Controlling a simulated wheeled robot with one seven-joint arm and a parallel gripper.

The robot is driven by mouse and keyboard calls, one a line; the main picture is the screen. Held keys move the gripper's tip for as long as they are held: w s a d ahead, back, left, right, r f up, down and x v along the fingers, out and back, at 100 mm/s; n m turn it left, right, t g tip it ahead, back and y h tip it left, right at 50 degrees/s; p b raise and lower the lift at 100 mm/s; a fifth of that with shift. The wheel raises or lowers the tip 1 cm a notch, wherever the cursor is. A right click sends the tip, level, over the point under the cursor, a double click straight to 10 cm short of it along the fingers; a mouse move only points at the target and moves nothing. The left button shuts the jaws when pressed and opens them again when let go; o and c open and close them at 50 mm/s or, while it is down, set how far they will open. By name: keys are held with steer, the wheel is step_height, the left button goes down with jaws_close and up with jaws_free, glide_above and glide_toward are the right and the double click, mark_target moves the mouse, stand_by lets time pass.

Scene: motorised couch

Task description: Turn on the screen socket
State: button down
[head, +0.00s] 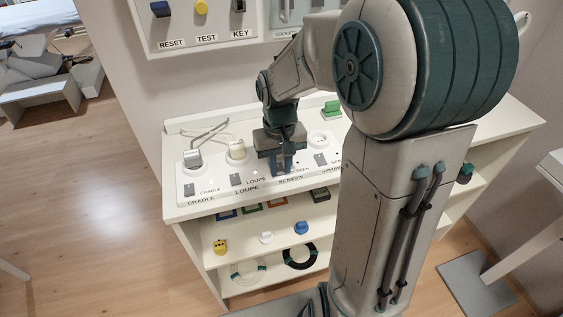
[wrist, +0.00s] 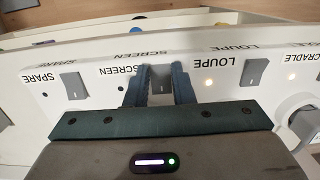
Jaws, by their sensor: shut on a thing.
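The socket strip (head: 215,196) lies on top of the white shelf unit, with sockets labelled CRADLE, LOUPE, SCREEN and SPARE. My gripper (head: 282,168) points down at the SCREEN place and covers its switch in the head view. In the wrist view my gripper (wrist: 161,80) has one finger on each side of the grey screen switch (wrist: 161,77) and is shut on it. The small screen light (wrist: 120,89) looks dark. The loupe light (wrist: 209,83) and cradle light (wrist: 291,77) glow. The screen socket itself is hidden behind my gripper.
The loupe switch (wrist: 250,72) and spare switch (wrist: 74,85) stand on either side, close to my fingers. A white plug (head: 237,150) sits in the loupe socket, a grey one (head: 192,158) at cradle. A panel (head: 205,25) with RESET, TEST and KEY hangs above.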

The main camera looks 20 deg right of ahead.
steer(key=shift+w+r+g+p, duration=0.25)
steer(key=shift+w+g+p, duration=0.05)
steer(key=shift+g+p, duration=0.8)
steer(key=shift+w+f+g+p, duration=0.1)
steer(key=shift+w+g+p, duration=0.1)
steer(key=shift+g+p, duration=0.4)
steer(key=c, duration=1.2)
jaws_free()
steer(key=shift+c, duration=0.2)
steer(key=v, duration=1.3)
steer(key=shift+r+b, duration=0.3)
steer(key=shift+r, duration=0.1)
